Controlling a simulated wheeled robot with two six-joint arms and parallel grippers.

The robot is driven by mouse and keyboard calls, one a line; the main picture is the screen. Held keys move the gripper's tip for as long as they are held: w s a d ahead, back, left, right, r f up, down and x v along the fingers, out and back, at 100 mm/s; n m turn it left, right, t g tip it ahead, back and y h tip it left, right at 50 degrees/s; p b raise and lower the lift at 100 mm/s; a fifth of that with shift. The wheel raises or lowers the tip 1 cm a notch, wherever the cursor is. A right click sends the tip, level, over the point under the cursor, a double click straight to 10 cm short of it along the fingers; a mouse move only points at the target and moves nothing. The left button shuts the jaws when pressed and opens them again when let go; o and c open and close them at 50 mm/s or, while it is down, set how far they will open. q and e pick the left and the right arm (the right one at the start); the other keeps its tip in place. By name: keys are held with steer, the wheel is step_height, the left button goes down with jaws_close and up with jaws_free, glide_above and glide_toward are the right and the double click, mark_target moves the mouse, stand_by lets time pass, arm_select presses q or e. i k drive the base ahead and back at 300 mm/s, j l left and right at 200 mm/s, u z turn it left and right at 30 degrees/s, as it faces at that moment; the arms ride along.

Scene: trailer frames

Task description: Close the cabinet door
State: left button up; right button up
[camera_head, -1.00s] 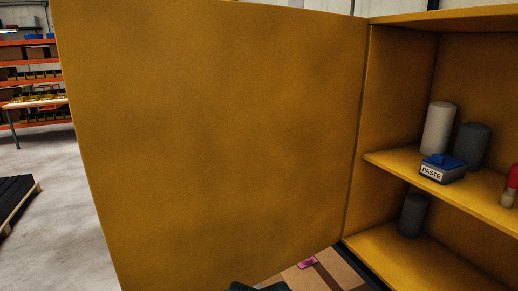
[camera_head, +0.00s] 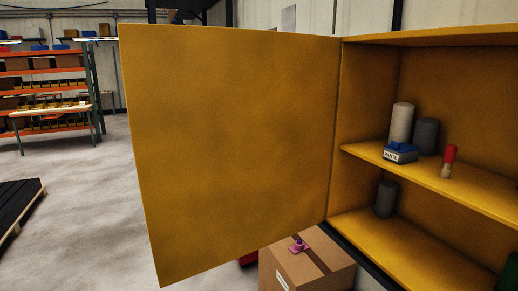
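The yellow cabinet door (camera_head: 235,150) stands wide open, hinged on the left side of the yellow cabinet (camera_head: 460,70). The cabinet's interior shows at the right. Its middle shelf (camera_head: 440,182) holds a light cylinder (camera_head: 402,122), a dark grey cylinder (camera_head: 426,136), a blue and grey box labelled PASTE (camera_head: 400,152) and a red-topped item (camera_head: 449,160). A dark cylinder (camera_head: 386,198) stands on the lower level. Neither of my grippers shows in this view.
A cardboard box (camera_head: 300,270) with a pink item (camera_head: 299,245) on it stands below the door's hinge side. A dark pallet load (camera_head: 18,205) lies at the left. Orange shelving (camera_head: 45,95) stands behind.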

mark_target(231, 128)
steer(key=z, duration=2.25)
steer(key=k+j, duration=0.3)
steer(key=j, duration=0.15)
steer(key=k+j, duration=0.25)
steer(key=j, duration=0.25)
steer(key=k+j, duration=0.3)
steer(key=j, duration=0.15)
steer(key=k+j, duration=0.25)
steer(key=j, duration=0.25)
steer(key=k+j, duration=0.3)
steer(key=j, duration=0.15)
steer(key=k+j, duration=0.3)
steer(key=j, duration=0.2)
steer(key=k+j, duration=0.25)
steer(key=j, duration=0.2)
steer(key=k+j, duration=0.3)
steer(key=j, duration=0.2)
